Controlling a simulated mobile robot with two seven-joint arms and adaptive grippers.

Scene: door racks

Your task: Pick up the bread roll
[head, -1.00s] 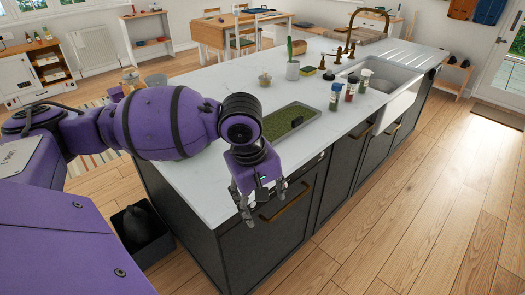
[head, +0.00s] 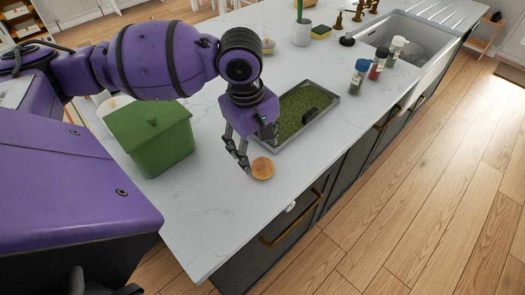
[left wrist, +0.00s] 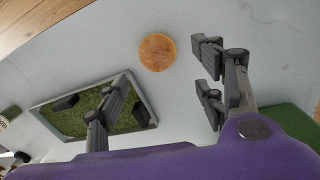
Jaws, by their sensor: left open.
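The bread roll (head: 262,168) is small, round and golden brown. It lies on the white countertop near its front edge, and it also shows in the left wrist view (left wrist: 157,52). My left gripper (head: 240,150) is open and empty, just beside the roll in the head view. In the left wrist view its fingers (left wrist: 165,95) are spread wide, with the roll beyond the gap between them, apart from both. My right gripper is not in view.
A grey tray with a green surface (head: 292,112) lies beside the roll. A green lidded bin (head: 152,138) stands left on the white countertop (head: 215,215). Several bottles (head: 376,66) stand by the sink (head: 425,45).

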